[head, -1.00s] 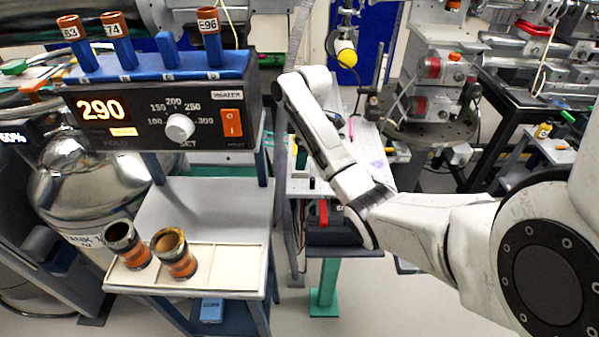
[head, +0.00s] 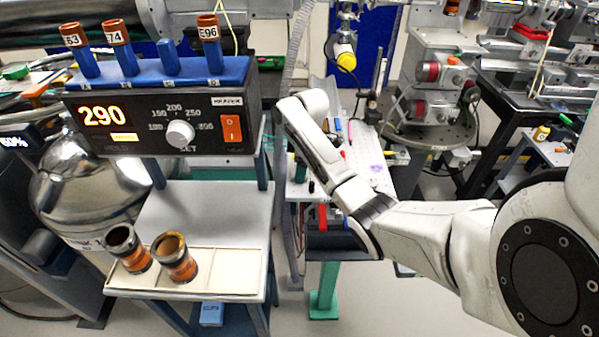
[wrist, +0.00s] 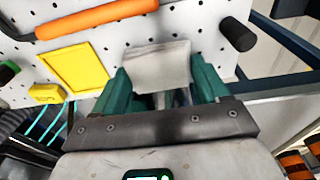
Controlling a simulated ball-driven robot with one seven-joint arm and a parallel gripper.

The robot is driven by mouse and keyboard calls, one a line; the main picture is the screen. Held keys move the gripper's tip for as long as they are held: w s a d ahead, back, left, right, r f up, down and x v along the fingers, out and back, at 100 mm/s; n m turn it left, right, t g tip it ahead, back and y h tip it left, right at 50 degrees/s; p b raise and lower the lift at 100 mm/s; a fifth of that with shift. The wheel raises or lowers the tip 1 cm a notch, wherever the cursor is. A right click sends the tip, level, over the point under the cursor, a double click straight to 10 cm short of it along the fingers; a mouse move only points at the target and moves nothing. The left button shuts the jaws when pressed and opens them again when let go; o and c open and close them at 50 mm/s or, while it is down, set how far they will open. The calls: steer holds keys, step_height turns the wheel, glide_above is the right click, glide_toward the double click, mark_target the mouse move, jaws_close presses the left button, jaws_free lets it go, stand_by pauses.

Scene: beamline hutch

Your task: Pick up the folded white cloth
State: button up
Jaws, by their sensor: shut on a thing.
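The folded white cloth (wrist: 160,64) is between the two teal fingers of my gripper (wrist: 162,82) in the wrist view. The gripper is shut on it, and the cloth's far part sticks out past the fingertips over a white perforated board (wrist: 190,18). I cannot tell whether the cloth still touches the board. In the head view my arm hides the cloth and most of the gripper.
An orange-handled tool (wrist: 97,19), a yellow frame (wrist: 75,69) and a black cylinder (wrist: 238,34) lie close around the gripper. A heater box (head: 165,118) and a shelf with two copper-banded cups (head: 176,262) stand left of my arm.

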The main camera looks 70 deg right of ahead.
steer(key=c, duration=0.5)
steer(key=shift+r, duration=0.45)
step_height(320, 180, up, 2)
steer(key=shift+b, duration=0.35)
steer(key=shift+s+r+p, duration=1.7)
steer(key=shift+s+p, duration=0.3)
steer(key=shift+s, duration=0.35)
steer(key=shift+s+r+p, duration=1.65)
steer(key=shift+s+p, duration=0.35)
steer(key=shift+s, duration=0.3)
steer(key=shift+s+r+p, duration=1.7)
steer(key=shift+s+p, duration=0.3)
steer(key=shift+s, duration=0.35)
